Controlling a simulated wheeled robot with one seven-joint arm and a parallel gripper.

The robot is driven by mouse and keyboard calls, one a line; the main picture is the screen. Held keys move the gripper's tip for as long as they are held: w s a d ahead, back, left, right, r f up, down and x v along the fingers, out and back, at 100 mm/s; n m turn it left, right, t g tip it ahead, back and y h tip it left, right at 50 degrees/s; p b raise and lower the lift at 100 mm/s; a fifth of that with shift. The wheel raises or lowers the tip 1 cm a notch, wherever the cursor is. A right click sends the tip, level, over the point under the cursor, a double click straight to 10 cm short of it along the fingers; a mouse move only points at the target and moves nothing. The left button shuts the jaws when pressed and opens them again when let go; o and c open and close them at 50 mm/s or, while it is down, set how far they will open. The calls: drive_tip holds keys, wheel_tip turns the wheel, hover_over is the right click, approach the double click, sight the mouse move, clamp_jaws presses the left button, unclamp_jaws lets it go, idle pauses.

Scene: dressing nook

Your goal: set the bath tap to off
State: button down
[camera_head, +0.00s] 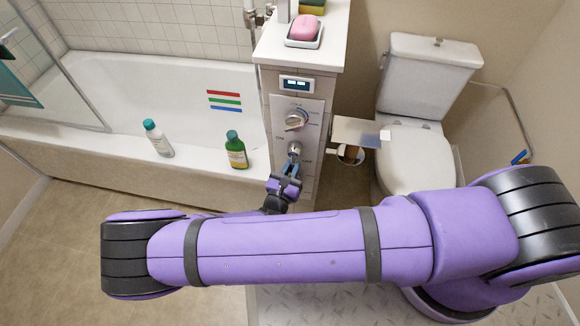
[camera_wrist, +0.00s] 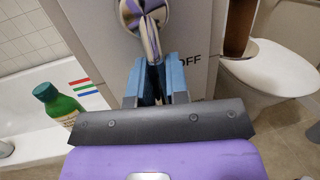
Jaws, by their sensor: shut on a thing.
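The bath tap is a round chrome knob (camera_head: 294,149) with a lever, low on a grey panel (camera_head: 314,108) at the end of the tub. In the wrist view the chrome lever (camera_wrist: 152,44) hangs down from its round base (camera_wrist: 141,12), tilted slightly. An OFF label shows on the panel to the right of the lever. My gripper (camera_head: 291,165) is at the lever; in the wrist view its blue fingers (camera_wrist: 154,78) are shut on the lever's lower end. The fingers hide that end.
A dial (camera_head: 296,119) and small display (camera_head: 297,84) sit above the tap. A white bottle (camera_head: 158,139) and green bottle (camera_head: 236,150) stand on the tub rim to the left. A paper holder (camera_head: 350,154) and toilet (camera_head: 412,150) are to the right.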

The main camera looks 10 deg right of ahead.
idle(0.5)
drive_tip(key=c, duration=1.1)
unclamp_jaws()
drive_tip(key=shift+s, duration=0.1)
